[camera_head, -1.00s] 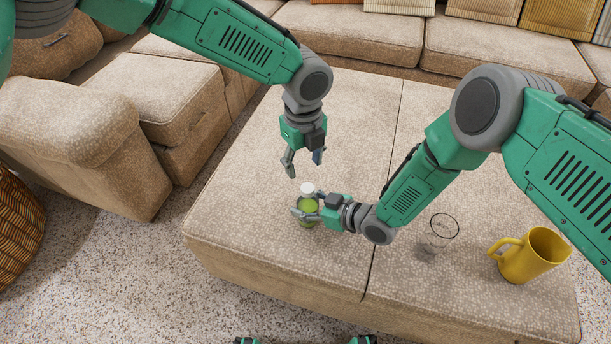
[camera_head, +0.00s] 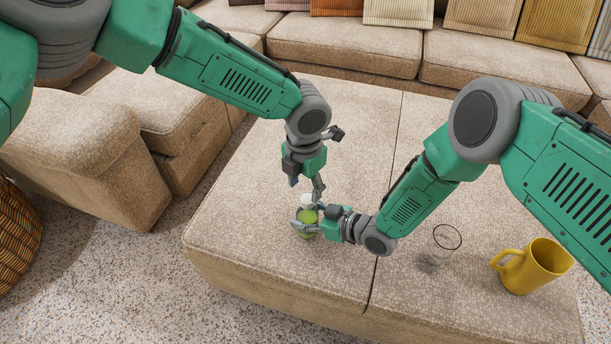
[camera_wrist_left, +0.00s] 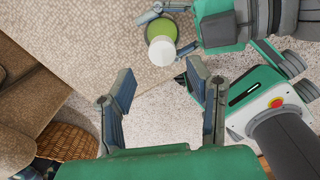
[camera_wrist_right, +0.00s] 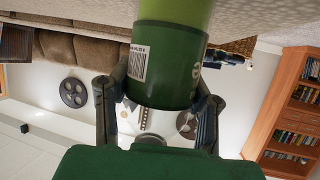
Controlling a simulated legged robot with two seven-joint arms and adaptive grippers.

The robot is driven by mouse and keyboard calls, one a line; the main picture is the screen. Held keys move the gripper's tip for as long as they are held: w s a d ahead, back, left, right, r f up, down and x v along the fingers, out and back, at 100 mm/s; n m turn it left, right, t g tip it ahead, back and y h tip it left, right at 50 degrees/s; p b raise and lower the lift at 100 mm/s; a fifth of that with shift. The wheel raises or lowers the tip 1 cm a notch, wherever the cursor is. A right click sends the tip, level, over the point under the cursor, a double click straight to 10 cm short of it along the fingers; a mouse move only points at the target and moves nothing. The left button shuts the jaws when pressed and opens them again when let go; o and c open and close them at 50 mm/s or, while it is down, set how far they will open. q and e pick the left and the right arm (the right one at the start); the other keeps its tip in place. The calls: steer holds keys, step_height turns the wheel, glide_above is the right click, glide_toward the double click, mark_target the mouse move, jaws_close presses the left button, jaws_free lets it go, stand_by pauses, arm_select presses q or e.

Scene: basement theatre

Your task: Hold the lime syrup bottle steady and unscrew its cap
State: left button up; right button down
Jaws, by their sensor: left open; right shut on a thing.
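The lime syrup bottle (camera_head: 308,234) is green with a white cap (camera_head: 307,201). It appears upright on the beige ottoman. My right gripper (camera_head: 307,217) is shut around its body from the right. In the right wrist view the bottle's dark green label (camera_wrist_right: 165,65) sits between both fingers. My left gripper (camera_head: 306,186) is open and points down just above the cap. In the left wrist view the white cap (camera_wrist_left: 162,51) lies just beyond the spread fingertips, between their lines and apart from them. The cap's far side is hidden.
The ottoman (camera_head: 270,265) has free room around the bottle. A clear glass (camera_head: 447,238) and a yellow jug (camera_head: 532,268) stand to the right. A sofa (camera_head: 345,45) runs along the back. A wicker basket (camera_head: 15,235) is at the left.

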mark_target(305, 198)
arm_select(q)
step_height(305, 198, down, 5)
steer(key=shift+w+d+r, duration=0.1)
steer(key=shift+w+d, duration=0.05)
arm_select(e)
steer(key=shift+s+d+f, duration=0.1)
steer(key=shift+f, duration=0.1)
arm_select(q)
jaws_close()
steer(key=shift+n, duration=0.3)
